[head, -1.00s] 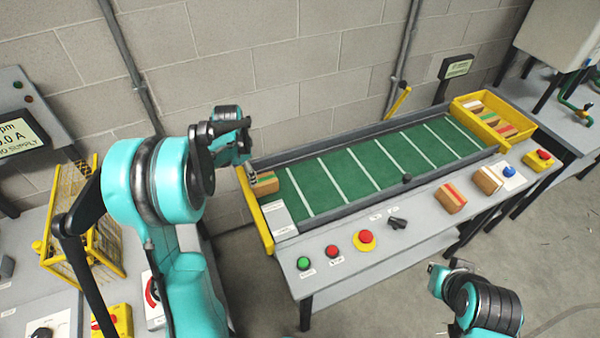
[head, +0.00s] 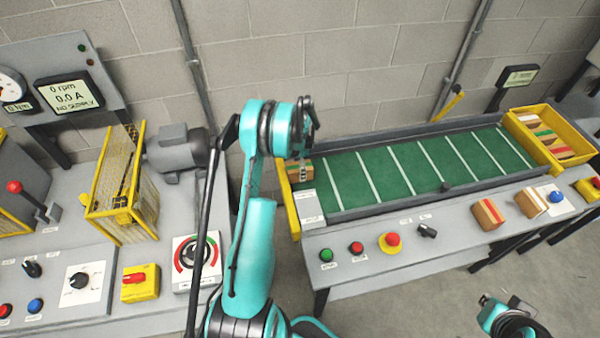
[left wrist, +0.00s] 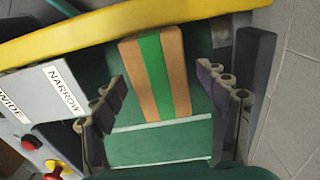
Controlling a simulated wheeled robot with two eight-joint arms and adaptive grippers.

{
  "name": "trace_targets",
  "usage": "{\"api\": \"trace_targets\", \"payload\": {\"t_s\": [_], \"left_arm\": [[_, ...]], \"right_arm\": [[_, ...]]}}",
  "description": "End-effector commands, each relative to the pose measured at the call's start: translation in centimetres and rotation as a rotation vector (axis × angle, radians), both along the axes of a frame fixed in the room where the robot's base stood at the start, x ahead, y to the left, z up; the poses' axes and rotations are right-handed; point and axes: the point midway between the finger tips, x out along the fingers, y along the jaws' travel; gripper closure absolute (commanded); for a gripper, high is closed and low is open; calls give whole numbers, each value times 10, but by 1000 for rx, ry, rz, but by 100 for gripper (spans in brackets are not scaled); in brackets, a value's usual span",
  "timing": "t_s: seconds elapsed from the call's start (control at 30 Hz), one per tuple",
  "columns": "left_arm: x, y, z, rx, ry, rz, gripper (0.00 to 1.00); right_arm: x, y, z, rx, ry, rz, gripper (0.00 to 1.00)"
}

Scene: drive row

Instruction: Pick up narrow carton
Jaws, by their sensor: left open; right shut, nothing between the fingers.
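The narrow carton (left wrist: 157,72) is brown with a green stripe and lies on the green belt in the left wrist view. In the head view the carton (head: 318,176) is at the belt's left end, partly hidden by my left gripper (head: 304,166). In the left wrist view my left gripper (left wrist: 166,108) is open. Its fingers stand to either side of the carton's near end, with nothing held. My right gripper (head: 488,303) is shut and empty at the lower right, away from the bench.
A yellow bin (head: 552,137) with several cartons stands at the belt's right end. Two more cartons (head: 488,214) (head: 531,204) lie on the bench's front ledge, near buttons. A yellow bar (left wrist: 130,28) borders the belt's end. A caged machine (head: 122,190) stands at left.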

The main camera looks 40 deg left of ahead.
Motion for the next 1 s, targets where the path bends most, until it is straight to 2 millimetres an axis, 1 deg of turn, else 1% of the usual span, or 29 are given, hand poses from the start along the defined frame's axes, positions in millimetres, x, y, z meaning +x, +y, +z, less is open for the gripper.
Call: {"api": "trace_targets", "payload": {"t_s": [0.03,0.1,0.3,0.37,0.4,0.47,0.5,0.53,0.83,0.93,1.0], "left_arm": [[0,0,-8,0,0,0,26],[0,0,-13,0,0,0,26],[0,0,-13,0,0,1,26],[0,0,-13,0,0,1,42],[0,0,-13,0,0,1,52],[0,0,-13,0,0,1,68],[0,0,-13,0,0,1,79],[0,0,-13,0,0,1,87],[0,-1,-11,0,0,0,87],[3,-6,1,0,0,-2,87],[6,-12,14,0,0,-2,87]], "right_arm": [[0,0,-2,0,0,0,100],[0,0,-3,0,0,0,100],[0,0,-2,0,0,0,100],[0,0,-2,0,0,0,100],[0,0,-2,0,0,0,100],[0,0,-2,0,0,0,100],[0,0,-2,0,0,0,100],[0,0,-2,0,0,0,100],[0,0,-1,0,0,0,100],[0,0,5,0,0,0,100],[0,0,11,0,0,0,100]]}}
